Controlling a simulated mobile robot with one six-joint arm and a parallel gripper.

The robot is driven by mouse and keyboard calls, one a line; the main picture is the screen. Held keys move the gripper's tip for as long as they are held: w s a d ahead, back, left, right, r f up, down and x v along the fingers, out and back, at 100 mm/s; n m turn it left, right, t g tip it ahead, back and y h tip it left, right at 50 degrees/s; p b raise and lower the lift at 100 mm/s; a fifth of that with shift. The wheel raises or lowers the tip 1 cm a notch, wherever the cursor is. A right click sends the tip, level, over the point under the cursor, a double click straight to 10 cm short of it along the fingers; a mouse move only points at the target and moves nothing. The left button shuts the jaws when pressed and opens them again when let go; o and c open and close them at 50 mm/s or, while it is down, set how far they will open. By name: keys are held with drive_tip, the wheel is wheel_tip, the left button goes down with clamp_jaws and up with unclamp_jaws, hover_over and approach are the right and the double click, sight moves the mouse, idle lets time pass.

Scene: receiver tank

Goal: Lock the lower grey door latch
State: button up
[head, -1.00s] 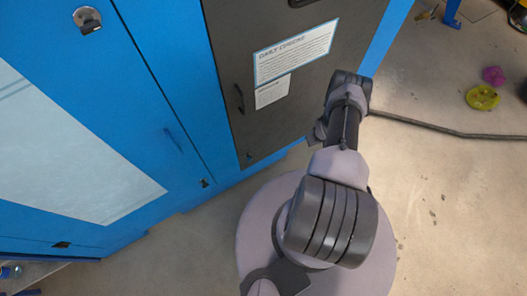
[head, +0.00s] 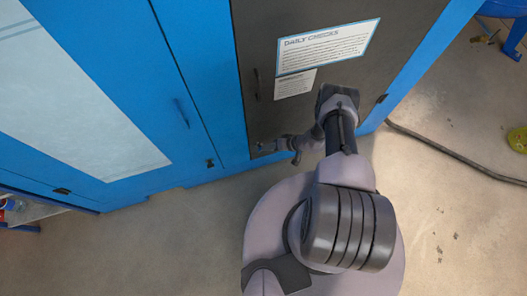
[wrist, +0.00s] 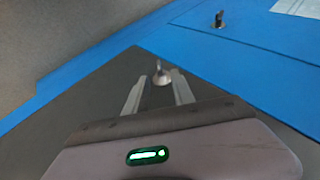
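The grey door (head: 310,105) stands in the blue cabinet, its lower corner near my gripper. The lower grey door latch (wrist: 161,78) is a small silver round base with an upright tab, in the upper middle of the wrist view. My gripper (wrist: 159,76) is open, one finger to each side of the latch. The latch appears between the fingertips; I cannot tell whether they touch it. In the head view my gripper (head: 262,147) is at the lower left of the grey door, and the latch cannot be made out there.
Another latch (wrist: 219,19) is on the blue panel and shows small in the head view (head: 210,162). A dark handle (head: 257,84) and paper notices (head: 328,45) are on the grey door. A cable (head: 450,153) lies on the floor at right. Floor in front is open.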

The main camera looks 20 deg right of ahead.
drive_tip(key=b+x, duration=0.2)
drive_tip(key=x, duration=0.3)
drive_tip(key=shift+f, duration=0.15)
clamp_jaws()
drive_tip(key=shift+d+y, duration=0.15)
drive_tip(key=shift+y, duration=0.45)
unclamp_jaws()
